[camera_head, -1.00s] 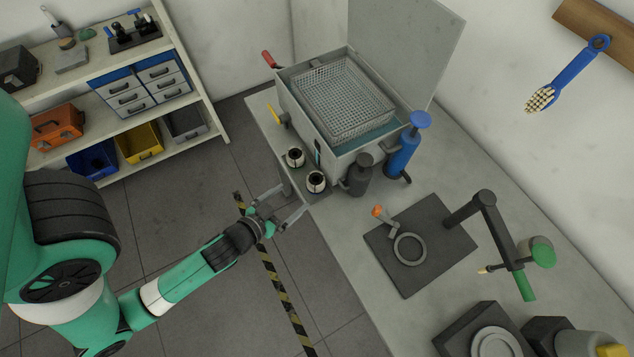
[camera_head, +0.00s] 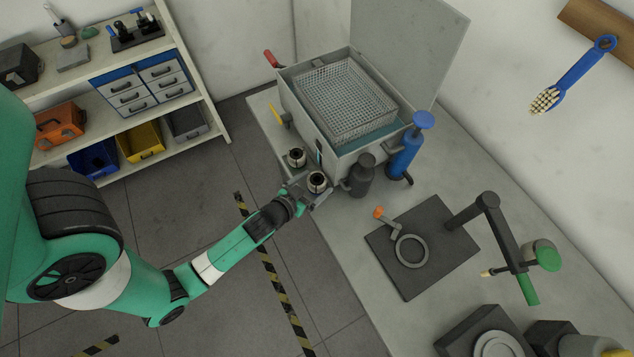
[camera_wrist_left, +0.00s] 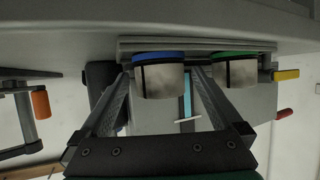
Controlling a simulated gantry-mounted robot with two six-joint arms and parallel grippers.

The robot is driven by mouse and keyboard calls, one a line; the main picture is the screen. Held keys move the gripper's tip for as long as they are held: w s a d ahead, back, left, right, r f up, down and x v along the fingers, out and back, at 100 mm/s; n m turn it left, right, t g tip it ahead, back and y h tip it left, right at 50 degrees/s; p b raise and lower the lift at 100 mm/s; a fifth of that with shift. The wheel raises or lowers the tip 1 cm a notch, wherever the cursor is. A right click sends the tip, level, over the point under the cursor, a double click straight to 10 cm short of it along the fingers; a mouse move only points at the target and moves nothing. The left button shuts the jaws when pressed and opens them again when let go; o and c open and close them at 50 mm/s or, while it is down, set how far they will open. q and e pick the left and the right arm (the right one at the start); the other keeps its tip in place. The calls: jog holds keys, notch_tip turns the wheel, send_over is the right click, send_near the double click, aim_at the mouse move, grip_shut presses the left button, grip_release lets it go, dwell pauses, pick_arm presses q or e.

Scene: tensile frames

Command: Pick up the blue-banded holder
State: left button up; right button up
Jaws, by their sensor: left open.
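The blue-banded holder (camera_wrist_left: 160,80) is a short pale cylinder with a blue band and a dark vertical line. In the head view it is the nearer holder (camera_head: 317,180), on a grey ledge beside the metal bath. My left gripper (camera_head: 304,193) is open right at it. In the left wrist view the two fingers (camera_wrist_left: 161,92) reach forward on either side of the holder; whether they touch it cannot be told. The green-banded holder (camera_wrist_left: 236,72) stands beside it, just outside the right-hand finger; it also shows in the head view (camera_head: 296,157). My right gripper is not in view.
The metal bath (camera_head: 340,157) with a wire basket (camera_head: 345,100) stands behind the holders. A dark bottle (camera_head: 361,178) and a blue cylinder (camera_head: 404,155) are close on the right. A black plate with a ring (camera_head: 412,290) lies further along the bench.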

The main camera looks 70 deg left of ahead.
pick_arm(q)
grip_shut()
dwell(0.3)
